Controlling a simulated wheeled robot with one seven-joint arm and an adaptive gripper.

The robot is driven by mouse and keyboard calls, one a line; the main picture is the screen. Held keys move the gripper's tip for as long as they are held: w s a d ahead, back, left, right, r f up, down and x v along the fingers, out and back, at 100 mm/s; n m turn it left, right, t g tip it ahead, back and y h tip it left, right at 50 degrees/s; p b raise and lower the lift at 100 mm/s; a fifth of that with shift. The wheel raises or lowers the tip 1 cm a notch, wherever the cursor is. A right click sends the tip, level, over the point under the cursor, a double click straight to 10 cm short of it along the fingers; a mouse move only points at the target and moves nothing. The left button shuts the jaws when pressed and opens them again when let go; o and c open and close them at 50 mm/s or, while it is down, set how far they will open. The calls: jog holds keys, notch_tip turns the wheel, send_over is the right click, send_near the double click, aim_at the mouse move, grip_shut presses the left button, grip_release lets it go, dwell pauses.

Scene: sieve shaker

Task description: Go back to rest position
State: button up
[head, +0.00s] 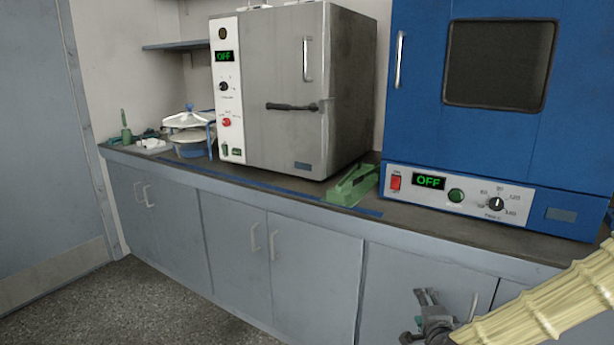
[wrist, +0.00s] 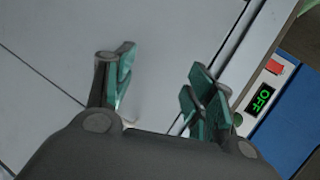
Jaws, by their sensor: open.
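My gripper (head: 424,312) is low at the bottom right of the head view, in front of the grey cabinet doors and below the counter edge. In the wrist view its two green-padded fingers (wrist: 160,88) are spread apart with nothing between them. Behind them are the pale cabinet fronts (wrist: 60,40). My arm's cream sleeve enters from the right edge of the head view. No object is held.
The counter (head: 280,190) carries a grey oven (head: 345,100), a blue oven (head: 420,90), a green holder (head: 352,186) and a sieve shaker (head: 187,135). Both displays read OFF. The blue oven's panel shows in the wrist view (wrist: 278,100). Floor (head: 130,300) at left is clear.

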jog(key=s+a+f+n+g+y, duration=0.25)
jog(key=s+a+f+n, duration=0.2)
jog(key=s+f, duration=0.55)
jog(key=s+a+f+n+g+y, duration=0.1)
jog(key=s+a+f+n+g, duration=0.5)
jog(key=f, duration=0.6)
jog(key=s+d+f+n+g, duration=0.2)
jog(key=s+f+n, duration=0.25)
jog(key=s, duration=0.75)
jog(key=s+d+f+n+g, duration=0.1)
jog(key=s+f+n+g, duration=0.35)
jog(key=s, duration=0.75)
notch_tip(320, 180, up, 22)
jog(key=m+t+h+p, duration=0.1)
jog(key=p, duration=2.2)
jog(key=shift+s+f, duration=0.15)
jog(key=shift+d+m, duration=0.1)
jog(key=shift+m, duration=0.15)
